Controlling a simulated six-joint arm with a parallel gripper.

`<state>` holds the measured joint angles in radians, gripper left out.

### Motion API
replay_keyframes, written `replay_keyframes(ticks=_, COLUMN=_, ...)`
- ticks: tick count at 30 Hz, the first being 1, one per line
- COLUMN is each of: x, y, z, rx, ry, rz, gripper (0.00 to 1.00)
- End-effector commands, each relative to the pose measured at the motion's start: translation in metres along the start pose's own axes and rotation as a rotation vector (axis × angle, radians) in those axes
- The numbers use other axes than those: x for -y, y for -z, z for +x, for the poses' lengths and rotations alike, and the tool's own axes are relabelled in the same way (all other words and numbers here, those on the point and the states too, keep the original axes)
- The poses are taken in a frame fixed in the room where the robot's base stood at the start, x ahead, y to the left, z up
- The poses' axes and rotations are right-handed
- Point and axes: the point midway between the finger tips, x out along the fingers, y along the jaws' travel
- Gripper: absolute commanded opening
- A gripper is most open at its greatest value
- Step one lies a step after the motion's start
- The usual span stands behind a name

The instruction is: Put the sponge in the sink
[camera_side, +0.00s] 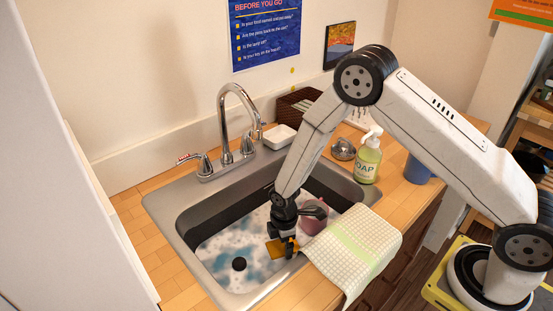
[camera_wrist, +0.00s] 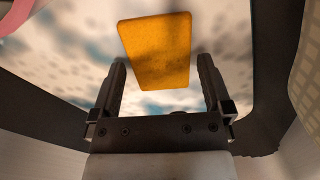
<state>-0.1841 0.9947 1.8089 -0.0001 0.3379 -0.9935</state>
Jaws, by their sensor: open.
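The sponge (camera_wrist: 158,50) is an orange-yellow block in the wrist view, just beyond and between the fingertips of my gripper (camera_wrist: 160,85). The fingers are apart and nothing is seen clamped between them. In the side view the sponge (camera_side: 275,250) shows beside my gripper (camera_side: 290,246), inside the sink near its front right wall. The sink (camera_side: 167,208) is a steel basin with foamy, bluish water or suds at the bottom. I cannot tell whether the sponge touches the sink floor. My gripper points down into the basin and partly hides the sponge in the side view.
A pink mug (camera_side: 316,217) stands in the sink beside my gripper. A checked towel (camera_side: 352,248) hangs over the sink's front right edge. The faucet (camera_side: 236,115) rises at the back. A soap bottle (camera_side: 368,160) and a blue cup (camera_side: 417,170) stand on the right counter.

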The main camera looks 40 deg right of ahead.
Motion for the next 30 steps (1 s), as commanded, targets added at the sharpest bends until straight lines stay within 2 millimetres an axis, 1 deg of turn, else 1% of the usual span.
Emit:
replay_keyframes(ticks=1, x=-0.001, y=0.000, z=-0.007, rx=-0.002, ry=-0.002, rz=0.000, gripper=1.00)
replay_keyframes(ticks=3, x=-0.001, y=0.001, z=-0.016, rx=-0.001, ry=-0.002, rz=0.000, gripper=1.00)
replay_keyframes(ticks=18, x=0.000, y=0.000, z=-0.076, rx=-0.001, ry=-0.002, rz=0.000, gripper=1.00)
replay_keyframes(ticks=24, x=0.000, y=0.000, z=-0.089, rx=0.000, ry=0.000, rz=0.000, gripper=1.00)
replay_keyframes(ticks=30, x=0.000, y=0.000, z=-0.093, rx=0.000, ry=0.000, rz=0.000, gripper=1.00)
